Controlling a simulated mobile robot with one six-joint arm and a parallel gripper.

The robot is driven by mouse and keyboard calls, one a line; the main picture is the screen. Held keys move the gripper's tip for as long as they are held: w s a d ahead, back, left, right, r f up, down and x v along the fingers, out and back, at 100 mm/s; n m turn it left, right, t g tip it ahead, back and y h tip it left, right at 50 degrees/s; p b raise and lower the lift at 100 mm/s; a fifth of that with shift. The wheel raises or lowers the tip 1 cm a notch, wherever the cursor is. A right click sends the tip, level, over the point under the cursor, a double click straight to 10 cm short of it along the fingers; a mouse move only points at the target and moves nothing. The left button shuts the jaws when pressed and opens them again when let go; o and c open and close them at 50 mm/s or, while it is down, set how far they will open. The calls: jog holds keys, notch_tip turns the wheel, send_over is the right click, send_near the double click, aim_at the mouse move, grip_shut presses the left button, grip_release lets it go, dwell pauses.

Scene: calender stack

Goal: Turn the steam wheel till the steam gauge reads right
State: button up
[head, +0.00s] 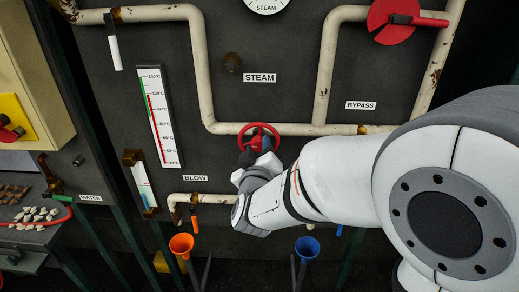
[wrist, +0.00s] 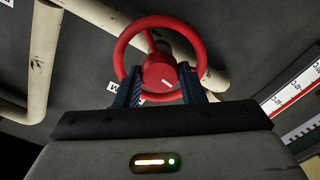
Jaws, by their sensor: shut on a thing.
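The steam wheel (head: 258,128) is a small red handwheel on the cream pipe, below the STEAM label (head: 260,77) in the head view. In the wrist view the red wheel (wrist: 198,40) fills the upper middle, with a white mark on its hub. My gripper (wrist: 161,88) has its two dark blue fingers on either side of the hub and is shut on the wheel. In the head view my gripper (head: 256,146) partly covers the wheel. The steam gauge (head: 267,5) is a white dial at the top edge, mostly cut off; its needle reading cannot be seen.
A thermometer (head: 158,115) and a sight glass (head: 141,183) are left. An orange-handled blow valve (head: 195,222) and orange (head: 181,245) and blue (head: 307,248) funnels are below. Pipes cross the dark panel.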

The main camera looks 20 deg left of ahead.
jog(key=m+b, duration=0.2)
jog(key=b, duration=0.1)
jog(key=shift+f, duration=0.35)
jog(key=shift+r+m+b, duration=0.1)
jog(key=shift+m+b, duration=0.8)
jog(key=shift+b, duration=0.15)
jog(key=shift+r+m+b, duration=0.2)
jog(key=shift+m+b, duration=0.1)
jog(key=shift+m, duration=0.2)
jog(key=o, duration=1)
jog(key=v, duration=0.8)
